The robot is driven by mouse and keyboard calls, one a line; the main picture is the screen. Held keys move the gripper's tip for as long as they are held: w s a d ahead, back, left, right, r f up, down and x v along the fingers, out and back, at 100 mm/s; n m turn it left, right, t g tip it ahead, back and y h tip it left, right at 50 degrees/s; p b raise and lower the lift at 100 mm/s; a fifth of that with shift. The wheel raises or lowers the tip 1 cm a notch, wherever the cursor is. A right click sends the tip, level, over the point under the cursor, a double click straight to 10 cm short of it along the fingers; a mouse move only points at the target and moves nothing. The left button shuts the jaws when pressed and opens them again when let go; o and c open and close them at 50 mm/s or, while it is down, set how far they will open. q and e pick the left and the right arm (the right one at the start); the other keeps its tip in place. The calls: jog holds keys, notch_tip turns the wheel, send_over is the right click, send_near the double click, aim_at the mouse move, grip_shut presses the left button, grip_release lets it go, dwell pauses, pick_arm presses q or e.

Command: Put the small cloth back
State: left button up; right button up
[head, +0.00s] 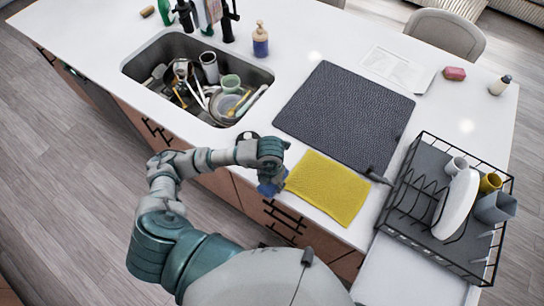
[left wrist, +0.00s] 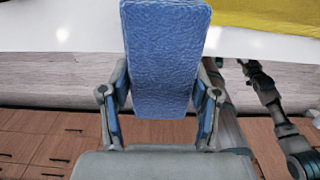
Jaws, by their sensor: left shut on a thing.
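My left gripper (head: 268,172) is beside the counter's front edge, left of the yellow cloth. It is shut on a small blue cloth (head: 270,187). In the left wrist view the blue cloth (left wrist: 165,55) is a textured flat slab, standing out beyond the fingers of the left gripper (left wrist: 160,105), with one finger on each side. The larger yellow cloth (head: 328,187) lies flat on the counter and shows at the top right of the wrist view (left wrist: 265,14). Part of my other arm (left wrist: 265,90) shows at the right of the wrist view; its finger state is unclear.
A sink (head: 200,80) full of dishes lies at the left. A dark mat (head: 345,115) lies behind the yellow cloth. A black dish rack (head: 405,215) with dishes stands at the right. A soap bottle (head: 260,40) stands behind the sink. The back middle of the counter (head: 320,35) is clear.

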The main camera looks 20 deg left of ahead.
pick_arm(q)
jog(key=w+a, duration=0.1)
jog(key=w, duration=0.1)
jog(key=w+a+p, duration=0.1)
jog(key=w, duration=0.2)
jog(key=w+a, duration=0.1)
jog(key=w, duration=0.1)
jog(key=shift+w+f, duration=0.2)
jog(key=shift+f, duration=0.05)
jog(key=w+a, duration=0.2)
jog(key=w, duration=0.1)
jog(key=shift+w+a+f+p, duration=0.1)
jog(key=shift+a+f+p, duration=0.05)
jog(key=shift+f+p, duration=0.25)
jog(key=shift+w+a+f, duration=0.1)
jog(key=shift+f, duration=0.05)
notch_tip(320, 180, down, 2)
jog(key=shift+f+p, duration=0.1)
jog(key=shift+p, duration=0.35)
jog(key=shift+d+f, duration=0.25)
jog(key=shift+f, duration=0.15)
jog(key=shift+d, duration=0.15)
jog(key=o, duration=1.1)
jog(key=shift+f, duration=0.1)
pick_arm(e)
jog(key=r, duration=0.1)
jog(key=d+r, duration=0.1)
jog(key=r, duration=0.1)
pick_arm(q)
jog(key=shift+a, duration=0.25)
